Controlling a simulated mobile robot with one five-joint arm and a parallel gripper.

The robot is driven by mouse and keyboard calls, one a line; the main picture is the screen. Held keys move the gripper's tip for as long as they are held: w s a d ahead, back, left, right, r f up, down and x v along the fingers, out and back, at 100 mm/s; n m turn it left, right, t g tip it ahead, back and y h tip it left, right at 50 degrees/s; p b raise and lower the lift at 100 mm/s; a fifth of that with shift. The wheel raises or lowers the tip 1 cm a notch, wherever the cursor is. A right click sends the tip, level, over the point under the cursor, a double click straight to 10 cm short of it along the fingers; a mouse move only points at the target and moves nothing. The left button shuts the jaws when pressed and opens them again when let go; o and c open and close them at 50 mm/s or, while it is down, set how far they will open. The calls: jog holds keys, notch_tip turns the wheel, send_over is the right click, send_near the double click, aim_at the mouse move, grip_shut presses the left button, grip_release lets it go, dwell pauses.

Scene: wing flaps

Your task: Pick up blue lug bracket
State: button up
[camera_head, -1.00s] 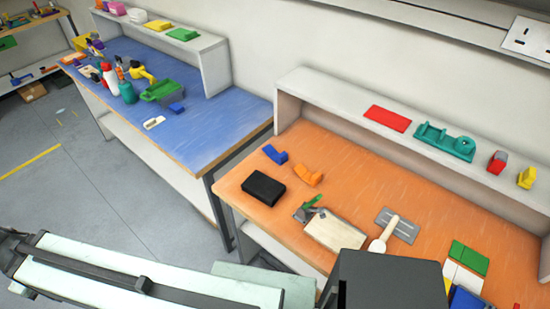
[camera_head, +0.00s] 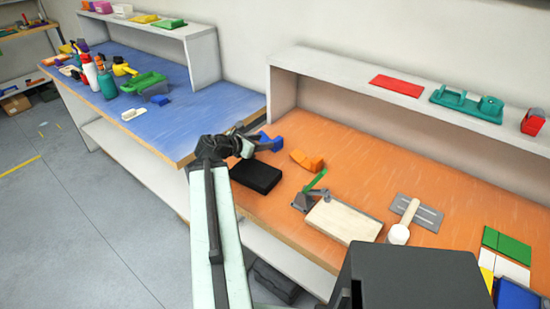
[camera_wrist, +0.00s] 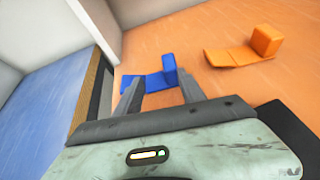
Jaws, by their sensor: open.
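The blue lug bracket (camera_head: 269,142) lies on the orange table near its left edge, partly covered by my gripper (camera_head: 262,145) in the head view. In the wrist view, the blue lug bracket (camera_wrist: 156,80) is a flat plate with an upright lug at its right end. My gripper (camera_wrist: 158,88) is open, with one finger at each side of the view below the bracket. The fingers point at the bracket, and part of its plate shows between them. I cannot tell whether they touch it.
An orange bracket (camera_head: 307,161) lies to the right of the blue one. A black block (camera_head: 256,176) is close in front, under my arm. A grey shelf (camera_head: 360,82) runs behind the table. A blue table (camera_head: 220,120) stands to the left across a narrow gap.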

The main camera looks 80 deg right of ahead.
aim_at(282, 139)
jog(key=s, duration=0.2)
jog(key=shift+s+d+n, duration=0.3)
jog(key=shift+s, duration=0.05)
jog(key=b+x, duration=0.3)
jog(key=x, duration=0.4)
jog(key=shift+s+d, duration=0.2)
jog(key=shift+d, duration=0.1)
grip_shut()
